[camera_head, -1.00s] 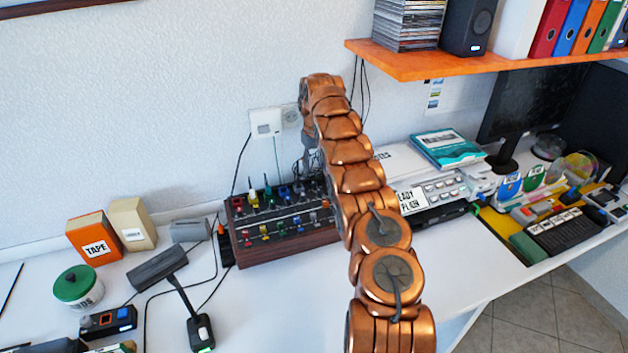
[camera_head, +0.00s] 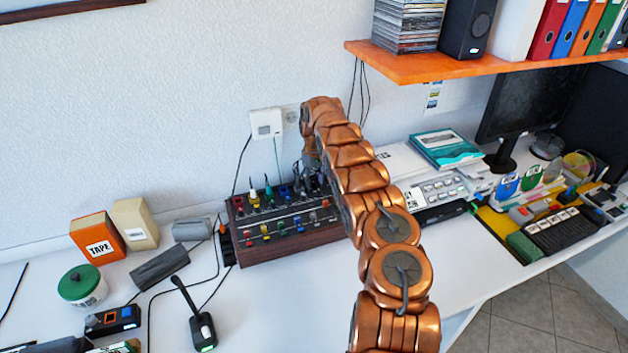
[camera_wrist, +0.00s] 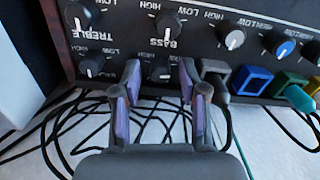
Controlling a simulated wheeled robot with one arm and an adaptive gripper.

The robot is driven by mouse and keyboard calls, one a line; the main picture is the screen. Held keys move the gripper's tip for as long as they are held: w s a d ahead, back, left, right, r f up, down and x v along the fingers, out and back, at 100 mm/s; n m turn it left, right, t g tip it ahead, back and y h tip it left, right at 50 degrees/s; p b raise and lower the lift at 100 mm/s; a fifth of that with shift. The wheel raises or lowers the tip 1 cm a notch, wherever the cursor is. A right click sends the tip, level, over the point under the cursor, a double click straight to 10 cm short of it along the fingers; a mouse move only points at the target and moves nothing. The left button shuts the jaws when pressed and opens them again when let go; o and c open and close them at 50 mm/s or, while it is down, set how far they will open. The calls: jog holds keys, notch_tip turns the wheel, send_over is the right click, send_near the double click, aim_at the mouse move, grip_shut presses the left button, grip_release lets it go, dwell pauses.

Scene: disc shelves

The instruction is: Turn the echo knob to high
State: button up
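The mixer box (camera_head: 283,250) with wooden sides stands on the white desk against the wall, with rows of coloured plugs and knobs. In the wrist view its dark panel (camera_wrist: 115,35) shows black knobs labelled TREBLE and BASS with HIGH and LOW marks. I cannot read an echo label. My gripper (camera_wrist: 160,86) has its two purple-padded fingers apart at the panel's edge. A dark knob (camera_wrist: 160,70) shows between the fingertips, with gaps on both sides; its label is hidden or unreadable. In the head view my gripper is largely hidden at the mixer's back right.
A grey plug (camera_wrist: 213,76) sits close beside one finger, with a blue socket (camera_wrist: 252,79) and teal plug (camera_wrist: 299,98) beyond. Loose black cables (camera_wrist: 65,125) lie behind the mixer. A wall outlet box (camera_head: 266,123) and orange shelf (camera_head: 450,65) are nearby.

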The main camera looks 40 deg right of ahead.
grip_shut()
jog(key=shift+a+f+m+b, duration=0.1)
jog(key=shift+m+b, duration=0.2)
jog(key=shift+b, duration=0.25)
jog(key=shift+w+m+b, duration=0.1)
jog(key=shift+m+b, duration=1.1)
jog(key=shift+b, duration=0.05)
jog(key=shift+m+b, duration=0.85)
jog(key=shift+m, duration=0.65)
jog(key=shift+o, duration=0.8)
grip_release()
jog(key=shift+r, duration=0.2)
